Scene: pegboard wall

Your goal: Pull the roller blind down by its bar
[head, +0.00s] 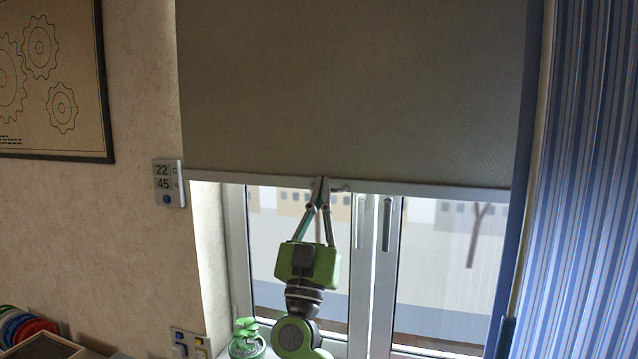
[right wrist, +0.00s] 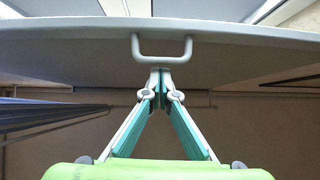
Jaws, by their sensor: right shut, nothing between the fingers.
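The grey roller blind (head: 350,90) hangs over the upper part of the window. Its pale bottom bar (head: 430,188) runs across the window above the handles. The bar also shows in the right wrist view (right wrist: 240,36), with a small U-shaped grey handle (right wrist: 163,55) on it. My right gripper (head: 320,182) is at the bar, near its middle. Its fingers are shut with nothing between them. In the right wrist view its fingertips (right wrist: 160,78) meet right at the handle's closed end; I cannot tell whether they touch it. My left gripper is not in view.
The window (head: 440,260) below the bar is uncovered. A blue striped curtain (head: 585,150) hangs at the right. A thermometer display (head: 168,183) is on the left wall.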

